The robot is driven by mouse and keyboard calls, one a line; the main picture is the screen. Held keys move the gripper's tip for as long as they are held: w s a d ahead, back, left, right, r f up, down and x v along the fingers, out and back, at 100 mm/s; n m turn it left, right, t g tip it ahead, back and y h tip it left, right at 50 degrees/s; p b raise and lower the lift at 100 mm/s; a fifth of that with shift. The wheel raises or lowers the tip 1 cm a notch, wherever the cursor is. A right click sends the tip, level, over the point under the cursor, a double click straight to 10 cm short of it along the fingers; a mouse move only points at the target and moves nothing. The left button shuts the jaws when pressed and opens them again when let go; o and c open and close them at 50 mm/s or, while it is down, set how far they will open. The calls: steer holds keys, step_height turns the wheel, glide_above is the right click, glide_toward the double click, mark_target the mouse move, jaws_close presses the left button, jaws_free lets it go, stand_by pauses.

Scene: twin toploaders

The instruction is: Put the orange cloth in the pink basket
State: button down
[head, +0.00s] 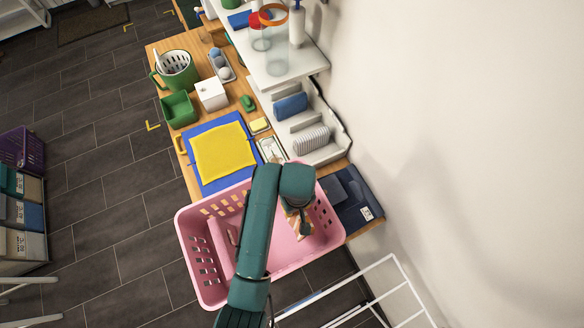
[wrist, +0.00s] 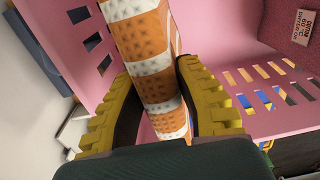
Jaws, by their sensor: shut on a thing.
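My gripper (wrist: 158,78) is shut on the orange cloth (wrist: 150,55), which has orange and white waffle bands and passes between the yellow fingers in the wrist view. The pink basket (head: 189,232) stands at the front end of the wooden counter in the head view. My arm reaches over it, and a small part of the cloth (head: 304,226) shows below the wrist, over the basket's inside. The basket's perforated walls (wrist: 215,40) lie beyond the cloth in the wrist view. I cannot tell whether the cloth touches the basket floor.
A pink textile with a care label (wrist: 293,50) lies in the basket. Behind the basket are a yellow cloth (head: 224,152) on a blue mat, green containers (head: 179,109) and a white shelf (head: 285,72). A white rack (head: 385,290) stands at lower right.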

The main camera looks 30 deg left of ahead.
step_height(320, 180, down, 6)
steer(key=shift+f, duration=0.15)
steer(key=c, duration=0.8)
jaws_free()
steer(key=shift+c, duration=0.2)
